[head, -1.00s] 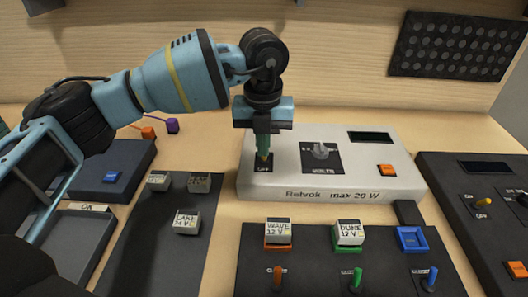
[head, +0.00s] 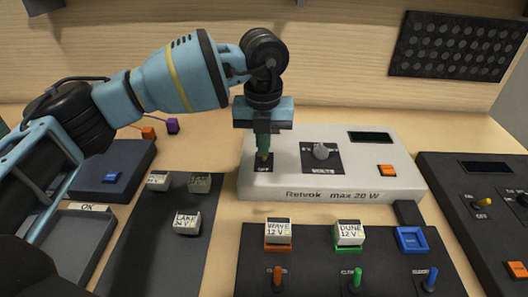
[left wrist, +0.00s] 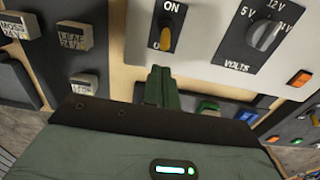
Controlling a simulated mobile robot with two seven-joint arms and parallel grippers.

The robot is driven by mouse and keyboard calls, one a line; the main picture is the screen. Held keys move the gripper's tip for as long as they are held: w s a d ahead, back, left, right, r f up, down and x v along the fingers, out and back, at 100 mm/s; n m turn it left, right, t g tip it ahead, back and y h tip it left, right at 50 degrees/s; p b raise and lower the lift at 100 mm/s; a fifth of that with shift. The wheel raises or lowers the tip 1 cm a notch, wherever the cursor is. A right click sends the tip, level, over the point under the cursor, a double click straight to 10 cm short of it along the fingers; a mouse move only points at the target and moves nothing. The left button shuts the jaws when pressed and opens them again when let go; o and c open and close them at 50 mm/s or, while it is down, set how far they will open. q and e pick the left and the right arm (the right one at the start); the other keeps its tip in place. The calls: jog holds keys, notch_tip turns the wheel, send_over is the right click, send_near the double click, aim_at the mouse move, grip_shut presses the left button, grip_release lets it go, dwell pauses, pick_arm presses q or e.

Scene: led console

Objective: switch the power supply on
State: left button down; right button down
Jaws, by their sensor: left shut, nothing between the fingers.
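The power supply (head: 340,180) is a pale grey box marked "Relvok max 20 W" on the bench. Its toggle switch has a yellow lever (left wrist: 165,40) on a black plate marked ON at one end and OFF at the other. In the left wrist view the lever tip lies away from the ON label. My left gripper (head: 263,150) is shut and empty, pointing down at the switch and hiding part of it. In the left wrist view its fingertips (left wrist: 158,75) are beside the lever; I cannot tell whether they touch. My right gripper is out of view.
The supply also has a volts knob (head: 321,151), a dark display (head: 371,137) and an orange button (head: 386,170). A dark panel (head: 330,266) with labelled blocks and coloured toggles stands in front. Another dark console (head: 477,190) stands at right. Labelled blocks sit on a dark mat (head: 150,250) at left.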

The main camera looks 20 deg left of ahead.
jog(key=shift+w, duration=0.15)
pick_arm(q)
jog(key=shift+f, duration=0.15)
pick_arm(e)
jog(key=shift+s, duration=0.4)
pick_arm(q)
jog(key=shift+f, duration=0.2)
jog(key=shift+f, duration=0.9)
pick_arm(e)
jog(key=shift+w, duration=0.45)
pick_arm(q)
jog(key=shift+f, duration=0.25)
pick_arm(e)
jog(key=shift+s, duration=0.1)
pick_arm(q)
jog(key=shift+w, duration=0.15)
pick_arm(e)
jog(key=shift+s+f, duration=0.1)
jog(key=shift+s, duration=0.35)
